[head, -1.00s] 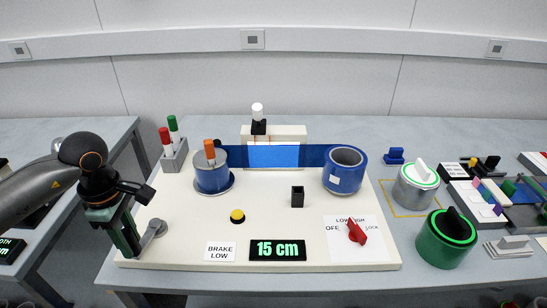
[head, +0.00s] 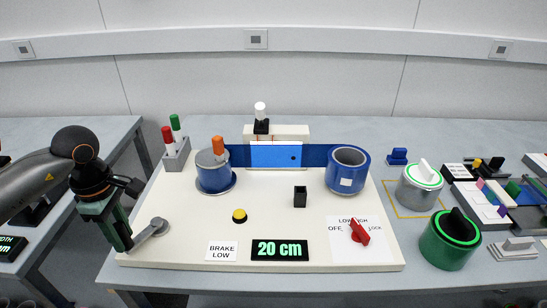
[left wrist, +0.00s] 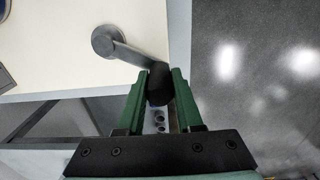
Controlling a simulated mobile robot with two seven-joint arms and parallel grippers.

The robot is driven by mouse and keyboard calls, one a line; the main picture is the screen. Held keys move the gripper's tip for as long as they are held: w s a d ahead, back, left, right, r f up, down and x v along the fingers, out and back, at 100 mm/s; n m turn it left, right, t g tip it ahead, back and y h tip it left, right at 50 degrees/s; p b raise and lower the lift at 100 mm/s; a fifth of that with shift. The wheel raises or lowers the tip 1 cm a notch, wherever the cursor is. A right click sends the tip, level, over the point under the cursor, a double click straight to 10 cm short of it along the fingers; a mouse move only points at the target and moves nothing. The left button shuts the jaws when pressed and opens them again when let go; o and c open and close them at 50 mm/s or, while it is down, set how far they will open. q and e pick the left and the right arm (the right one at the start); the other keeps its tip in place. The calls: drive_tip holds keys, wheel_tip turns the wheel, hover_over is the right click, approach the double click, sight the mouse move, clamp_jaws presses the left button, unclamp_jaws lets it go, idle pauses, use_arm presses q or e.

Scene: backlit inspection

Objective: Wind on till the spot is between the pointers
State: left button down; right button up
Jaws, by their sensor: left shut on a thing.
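My left gripper (head: 124,246) is shut on the dark handle (left wrist: 159,84) of the grey crank (head: 149,232) at the board's front left. The crank arm (left wrist: 125,50) also shows in the left wrist view. The blue web (head: 316,156) runs from the left roll (head: 215,175) to the right roll (head: 347,171) across a bright window (head: 270,154). A small dark spot (head: 292,157) shows near the window's right end. The pointers are too small to make out clearly. The display (head: 279,250) reads 20 cm. My right gripper is out of view.
A label (head: 222,251) reads BRAKE LOW. A red selector knob (head: 360,232), yellow button (head: 239,216) and black block (head: 300,197) are on the white board (head: 190,245). Grey (head: 418,187) and green (head: 450,240) canisters stand right of it.

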use_arm(q)
drive_tip(key=shift+w, duration=0.15)
drive_tip(key=shift+w+a, duration=0.45)
drive_tip(key=shift+a, duration=0.05)
drive_tip(key=shift+w+a, duration=0.1)
idle(0.3)
drive_tip(key=shift+w+a, duration=0.3)
drive_tip(key=shift+w, duration=0.15)
drive_tip(key=shift+w+a, duration=0.25)
drive_tip(key=shift+w, duration=0.2)
drive_tip(key=shift+w+a, duration=0.1)
drive_tip(key=shift+w, duration=0.15)
